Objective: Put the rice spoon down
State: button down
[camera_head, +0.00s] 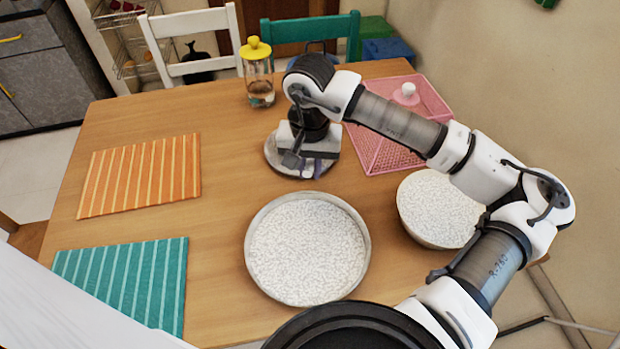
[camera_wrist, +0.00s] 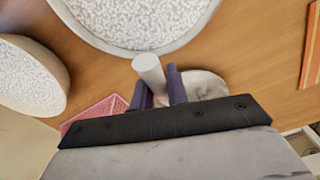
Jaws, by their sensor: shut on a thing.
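My gripper (camera_head: 312,172) is over a round grey metal dish (camera_head: 279,158) near the middle of the table. In the wrist view, its two purple fingers (camera_wrist: 158,84) are shut on a pale cylindrical piece, which looks like the handle of the rice spoon (camera_wrist: 149,69). The handle end sticks out past the fingers toward a large bowl of rice. The rest of the spoon is hidden by my gripper. The dish also shows behind the fingers in the wrist view (camera_wrist: 207,84). I cannot tell whether the spoon touches the dish.
A large rice bowl (camera_head: 308,249) stands in front of my gripper, and a second rice bowl (camera_head: 440,208) stands to the right. A pink mesh cover (camera_head: 385,150) and a yellow-lidded jar (camera_head: 258,75) stand behind. Orange (camera_head: 140,175) and teal (camera_head: 125,280) placemats lie left, with bare wood between.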

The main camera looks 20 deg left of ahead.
notch_tip(320, 180, down, 5)
jog(key=shift+f+p, duration=0.2)
jog(key=shift+p, duration=0.15)
jog(key=shift+f+b, duration=0.25)
jog(key=shift+b, duration=0.1)
jog(key=c, duration=1.4)
grip_release()
jog(key=shift+r, duration=0.1)
jog(key=shift+o, duration=0.2)
jog(key=shift+r, duration=0.15)
jog(key=shift+r+p, duration=0.2)
jog(key=shift+p, duration=0.2)
notch_tip(320, 180, up, 12)
jog(key=shift+s+f+b, duration=0.1)
jog(key=shift+f+b, duration=0.1)
jog(key=shift+b, duration=0.65)
